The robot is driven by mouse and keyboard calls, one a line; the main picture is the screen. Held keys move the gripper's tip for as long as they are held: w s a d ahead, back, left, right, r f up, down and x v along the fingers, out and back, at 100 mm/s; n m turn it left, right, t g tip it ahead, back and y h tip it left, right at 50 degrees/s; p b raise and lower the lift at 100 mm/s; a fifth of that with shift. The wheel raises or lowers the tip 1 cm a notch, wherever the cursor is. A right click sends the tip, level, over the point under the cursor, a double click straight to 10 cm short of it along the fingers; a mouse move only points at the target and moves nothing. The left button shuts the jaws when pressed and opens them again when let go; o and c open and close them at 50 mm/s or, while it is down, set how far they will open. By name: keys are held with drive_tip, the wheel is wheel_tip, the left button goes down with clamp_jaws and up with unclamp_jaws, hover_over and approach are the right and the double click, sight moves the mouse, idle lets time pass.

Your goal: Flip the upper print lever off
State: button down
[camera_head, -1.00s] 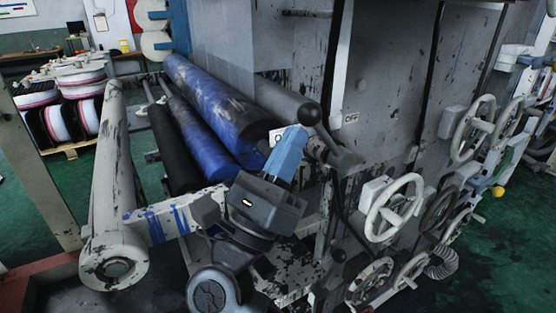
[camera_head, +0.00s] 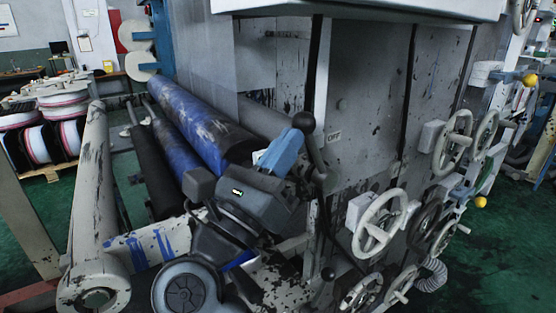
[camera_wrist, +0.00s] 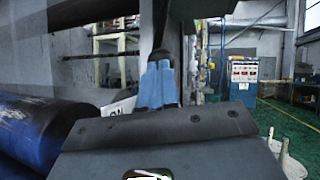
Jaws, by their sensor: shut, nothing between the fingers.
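The upper print lever is a dark rod (camera_head: 314,156) with a black ball knob (camera_head: 304,122) at its top, standing steeply and leaning a little left. The OFF label (camera_head: 334,136) is on the panel just right of it. Another label (camera_head: 258,157), partly hidden, is to its left and also shows in the wrist view (camera_wrist: 115,108). My gripper (camera_head: 293,137) is shut and empty, its blue fingertips just left of the rod below the knob; contact is unclear. In the wrist view my fingers (camera_wrist: 159,72) point at the dark lever (camera_wrist: 160,35).
Another black knob (camera_head: 327,273) is lower down. Several handwheels (camera_head: 379,223) stick out at the right. Blue rollers (camera_head: 190,120) lie to the left of my gripper. A pale overhanging box (camera_head: 370,8) is above. Green floor is open at the far right.

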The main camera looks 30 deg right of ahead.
drive_tip(key=d+r+m+g+y, duration=0.3)
drive_tip(key=d+y, duration=0.4)
drive_tip(key=d, duration=0.3)
drive_tip(key=shift+r+g, duration=0.3)
drive_tip(key=shift+r, duration=0.2)
drive_tip(key=shift+d+r, duration=0.1)
idle(0.4)
